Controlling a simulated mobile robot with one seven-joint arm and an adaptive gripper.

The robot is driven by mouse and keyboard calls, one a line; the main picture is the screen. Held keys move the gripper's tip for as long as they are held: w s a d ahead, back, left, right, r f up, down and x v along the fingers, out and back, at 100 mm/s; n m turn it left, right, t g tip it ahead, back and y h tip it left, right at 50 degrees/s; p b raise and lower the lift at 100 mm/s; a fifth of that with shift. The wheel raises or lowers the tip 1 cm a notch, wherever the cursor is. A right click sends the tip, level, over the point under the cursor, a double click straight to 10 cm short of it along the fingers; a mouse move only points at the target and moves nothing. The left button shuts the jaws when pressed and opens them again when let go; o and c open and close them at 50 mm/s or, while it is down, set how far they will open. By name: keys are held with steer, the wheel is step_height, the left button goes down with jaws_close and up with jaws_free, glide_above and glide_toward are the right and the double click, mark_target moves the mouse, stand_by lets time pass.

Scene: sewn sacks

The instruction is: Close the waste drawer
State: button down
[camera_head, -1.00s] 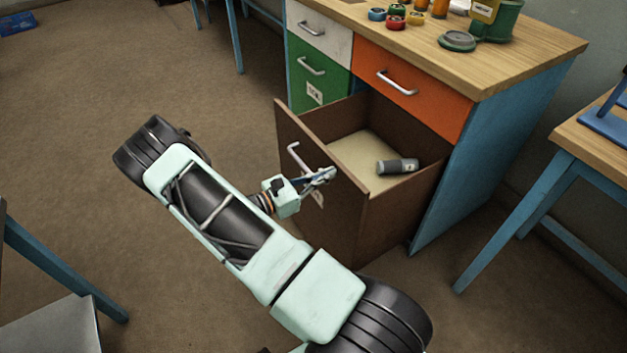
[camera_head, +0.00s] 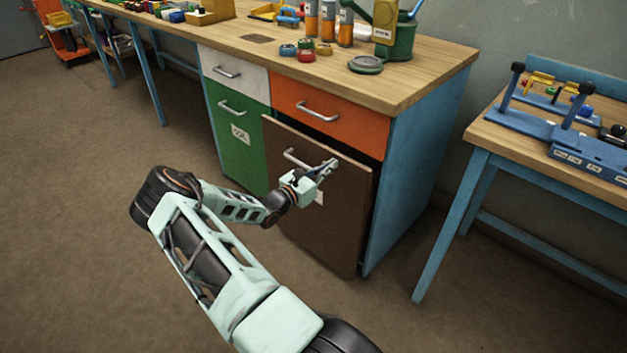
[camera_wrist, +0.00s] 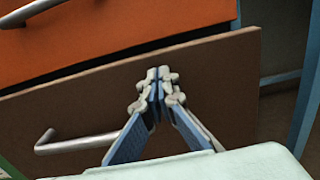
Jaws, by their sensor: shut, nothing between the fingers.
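The waste drawer (camera_head: 335,225) is the large brown drawer low in the bench, under the orange drawer. I cannot tell whether the fingertips touch the face. The drawer's inside is hidden.
The orange drawer (camera_head: 345,122), white drawer (camera_head: 222,68) and green door (camera_head: 232,120) look shut. Cans and a green watering can (camera_head: 398,35) stand on the bench top. Another table (camera_head: 515,140) stands to the right. The floor at left is clear.

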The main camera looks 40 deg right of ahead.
mark_target(340, 157)
steer(key=d+b, duration=0.1)
steer(key=d, duration=0.4)
steer(key=shift+w+d, duration=0.1)
steer(key=shift+d, duration=0.3)
steer(key=shift+d+r, duration=0.1)
steer(key=shift+d, duration=0.1)
steer(key=shift+w+a, duration=0.1)
steer(key=shift+a, duration=0.4)
steer(key=a+p, duration=0.2)
steer(key=a, duration=1.1)
steer(key=shift+s+p, duration=0.3)
steer(key=shift+p, duration=0.1)
steer(key=shift+a, duration=0.1)
